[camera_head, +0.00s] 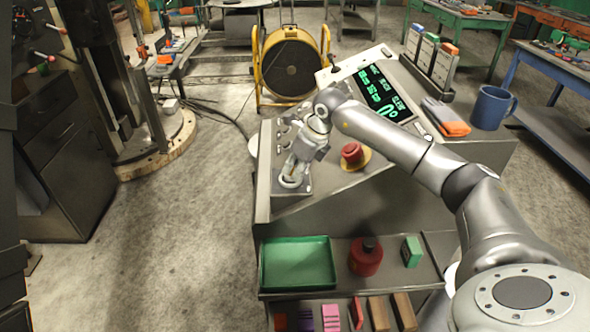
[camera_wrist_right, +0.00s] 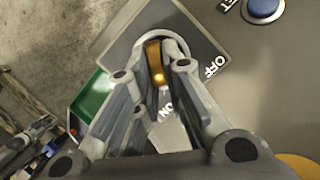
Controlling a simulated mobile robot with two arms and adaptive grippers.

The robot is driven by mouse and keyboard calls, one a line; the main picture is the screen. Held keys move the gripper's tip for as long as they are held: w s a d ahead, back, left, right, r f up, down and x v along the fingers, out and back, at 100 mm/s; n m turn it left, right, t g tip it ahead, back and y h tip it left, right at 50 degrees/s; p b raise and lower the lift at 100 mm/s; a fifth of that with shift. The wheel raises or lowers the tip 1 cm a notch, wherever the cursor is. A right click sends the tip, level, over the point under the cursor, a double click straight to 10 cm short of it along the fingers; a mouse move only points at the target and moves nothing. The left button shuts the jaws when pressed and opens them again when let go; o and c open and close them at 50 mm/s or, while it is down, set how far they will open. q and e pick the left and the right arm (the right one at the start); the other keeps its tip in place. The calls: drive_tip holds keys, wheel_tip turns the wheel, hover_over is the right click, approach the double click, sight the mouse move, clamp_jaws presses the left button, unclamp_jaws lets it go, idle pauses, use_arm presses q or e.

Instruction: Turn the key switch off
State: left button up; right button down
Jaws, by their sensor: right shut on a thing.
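The key switch (camera_head: 277,186) sits on a grey square plate at the front left corner of the sloped console. In the right wrist view its plate (camera_wrist_right: 128,38) carries the printed words OFF and ON. My right gripper (camera_head: 291,178) reaches down over the switch. Its fingers are closed around the brass-coloured key (camera_wrist_right: 154,62), which shows between them. The key's near end points roughly towards the ON label. The fingers partly cover the switch ring. My left gripper is not in view.
A red emergency button (camera_head: 352,152) on a yellow base is right of the switch. A blue button (camera_wrist_right: 263,8) shows in the wrist view. A green tray (camera_head: 297,262) is below.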

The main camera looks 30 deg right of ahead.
drive_tip(key=shift+w+d+n+y+b, duration=0.15)
drive_tip(key=shift+n+y+b, duration=0.35)
drive_tip(key=shift+n, duration=0.6)
drive_tip(key=n, duration=0.1)
drive_tip(key=n+g+b, duration=0.1)
drive_tip(key=n, duration=0.1)
drive_tip(key=shift+w+d+n+y, duration=0.15)
drive_tip(key=shift+n+y, duration=0.15)
drive_tip(key=shift+y, duration=0.1)
drive_tip(key=n, duration=0.1)
drive_tip(key=n+g, duration=0.1)
drive_tip(key=n, duration=0.1)
drive_tip(key=n+b, duration=0.1)
drive_tip(key=shift+w+d+r+n+g+y, duration=0.1)
drive_tip(key=shift+w+n+g+y, duration=0.2)
drive_tip(key=shift+g+y, duration=0.1)
drive_tip(key=shift+w+n+g+b, duration=0.2)
drive_tip(key=shift+n+g, duration=0.25)
drive_tip(key=shift+n, duration=0.65)
drive_tip(key=shift+w+n+g+b, duration=0.1)
drive_tip(key=shift+n+g+b, duration=0.3)
drive_tip(key=shift+n, duration=0.7)
drive_tip(key=c, duration=1.5)
unclamp_jaws()
drive_tip(key=shift+s, duration=0.1)
